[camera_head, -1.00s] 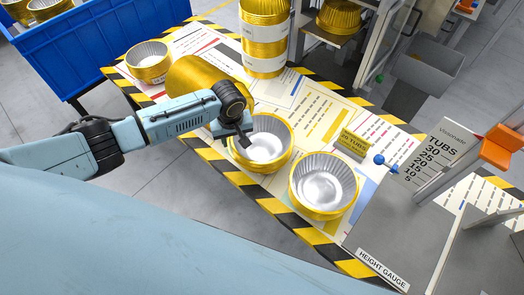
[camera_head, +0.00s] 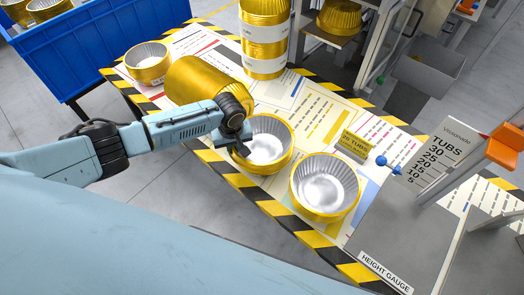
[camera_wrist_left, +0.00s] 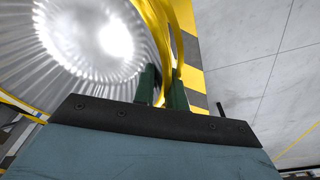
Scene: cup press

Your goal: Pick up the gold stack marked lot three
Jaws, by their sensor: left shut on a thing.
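A short gold stack with a silver fluted inside (camera_head: 268,143) stands at the table's front edge. My left gripper (camera_head: 241,150) is at its left rim. In the left wrist view, the two green fingers (camera_wrist_left: 163,88) are shut on the rim of the gold stack (camera_wrist_left: 110,60), one finger inside and one outside. The stack looks upright on the table. A similar gold stack (camera_head: 325,186) stands to its right. I cannot read a lot mark on either. My right gripper is not in view.
A gold stack lies on its side (camera_head: 205,80) behind my left gripper. A tall banded gold stack (camera_head: 265,42) and a small tub (camera_head: 149,62) stand behind. A blue crate (camera_head: 65,50) is at back left.

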